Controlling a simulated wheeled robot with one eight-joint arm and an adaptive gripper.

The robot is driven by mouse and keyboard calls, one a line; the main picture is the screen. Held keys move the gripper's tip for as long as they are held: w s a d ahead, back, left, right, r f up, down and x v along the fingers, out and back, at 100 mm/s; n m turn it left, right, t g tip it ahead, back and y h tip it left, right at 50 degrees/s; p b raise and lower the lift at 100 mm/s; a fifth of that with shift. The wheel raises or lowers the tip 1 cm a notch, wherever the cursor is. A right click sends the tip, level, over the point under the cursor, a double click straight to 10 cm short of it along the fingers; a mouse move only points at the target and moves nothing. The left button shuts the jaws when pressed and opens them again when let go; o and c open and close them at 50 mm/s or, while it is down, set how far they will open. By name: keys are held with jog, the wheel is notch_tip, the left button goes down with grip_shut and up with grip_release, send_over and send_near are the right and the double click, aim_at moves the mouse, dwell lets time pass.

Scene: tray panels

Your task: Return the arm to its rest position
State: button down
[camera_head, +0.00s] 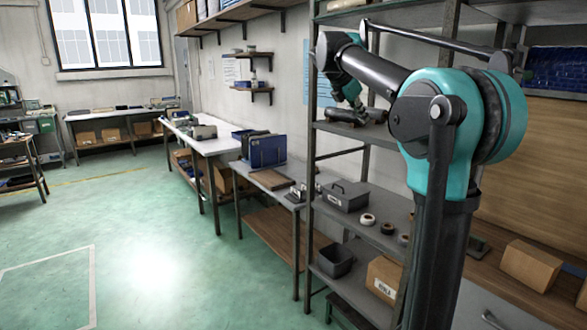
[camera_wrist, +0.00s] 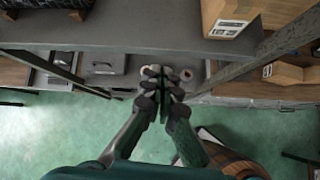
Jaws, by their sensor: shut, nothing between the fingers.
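My arm shows in the head view, reaching left from its teal shoulder and bending down at the elbow in front of the metal shelf rack. In the wrist view my gripper (camera_wrist: 166,82) is shut, its dark fingertips close together with nothing between them. It hangs above the floor and shelf area, apart from the things below. In the head view the fingers are small and hard to tell from dark things on the shelf behind.
A metal shelf rack (camera_head: 309,150) stands close to the arm. It bears a grey toolbox (camera_head: 345,196), tape rolls (camera_head: 368,219) and a cardboard box (camera_head: 384,279). Another box (camera_head: 531,265) lies on the wooden worktop at right. The green floor (camera_head: 170,220) at left is open.

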jog(key=s+f+m+y, duration=0.1)
jog(key=s+f+m, duration=0.3)
jog(key=f, duration=0.4)
jog(key=s+f+m+g+y, duration=0.1)
jog(key=s+f+m, duration=0.25)
jog(key=f, duration=0.45)
jog(key=s+f+m+y, duration=0.1)
jog(key=s+f+m, duration=0.35)
jog(key=f, duration=0.35)
jog(key=s+a+f+m+y, duration=0.1)
jog(key=s+f+m, duration=0.4)
jog(key=s+f, duration=0.6)
jog(key=s+a+f+m+y, duration=0.2)
jog(key=s+f+m, duration=0.4)
jog(key=s+f, duration=0.5)
jog(key=shift+s+y, duration=0.4)
jog(key=shift+s, duration=0.05)
